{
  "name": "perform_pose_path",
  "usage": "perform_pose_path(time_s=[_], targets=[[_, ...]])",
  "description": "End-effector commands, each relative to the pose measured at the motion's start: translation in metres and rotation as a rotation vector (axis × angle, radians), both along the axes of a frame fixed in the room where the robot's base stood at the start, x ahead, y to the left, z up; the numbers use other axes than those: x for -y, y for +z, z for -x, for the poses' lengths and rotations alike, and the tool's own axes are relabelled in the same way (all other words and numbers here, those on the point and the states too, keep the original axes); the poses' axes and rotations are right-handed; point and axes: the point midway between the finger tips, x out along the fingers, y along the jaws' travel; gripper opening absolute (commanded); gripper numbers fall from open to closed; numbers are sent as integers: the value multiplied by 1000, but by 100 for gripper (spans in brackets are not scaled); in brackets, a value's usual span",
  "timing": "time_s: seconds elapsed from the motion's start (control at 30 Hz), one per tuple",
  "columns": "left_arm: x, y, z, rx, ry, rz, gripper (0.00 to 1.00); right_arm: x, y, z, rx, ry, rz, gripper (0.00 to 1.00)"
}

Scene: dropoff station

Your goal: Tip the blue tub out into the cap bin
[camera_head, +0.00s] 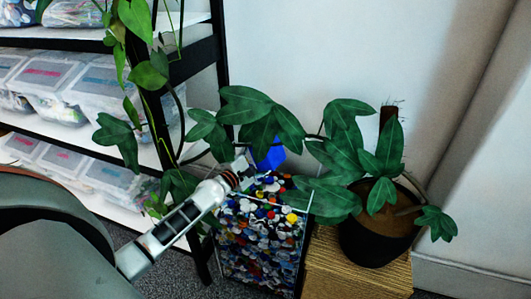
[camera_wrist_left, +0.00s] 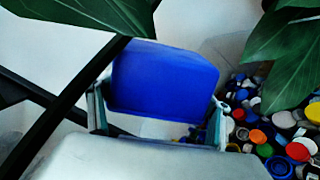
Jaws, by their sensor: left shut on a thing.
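The blue tub (camera_head: 270,157) is above the back of the cap bin, partly hidden by leaves in the head view. It fills the upper middle of the left wrist view (camera_wrist_left: 165,75). My left gripper (camera_head: 243,172) is shut on the tub, with a finger at either side of it in the wrist view (camera_wrist_left: 157,115). The tub looks tilted; I cannot tell what is inside it. The cap bin (camera_head: 258,250) is clear-walled and full of mixed coloured caps, which also show at the right of the wrist view. My right gripper is not in view.
Large leaves of a potted plant (camera_head: 378,235) hang over the bin and around the tub. The pot stands on a ribbed tan stand (camera_head: 355,270) right of the bin. A dark-framed shelf (camera_head: 205,58) with several clear boxes (camera_head: 100,85) stands at the left.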

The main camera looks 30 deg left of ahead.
Motion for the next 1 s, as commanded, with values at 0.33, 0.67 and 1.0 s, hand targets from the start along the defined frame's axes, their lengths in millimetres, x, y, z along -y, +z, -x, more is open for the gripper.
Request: perform_pose_path(time_s=[0.33,0.67,1.0], targets=[[0,0,0,0,0,-2,57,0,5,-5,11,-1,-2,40],[0,39,-1,8,-1,-2,57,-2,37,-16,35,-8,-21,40],[0,81,0,5,0,-3,57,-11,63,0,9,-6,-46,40]])
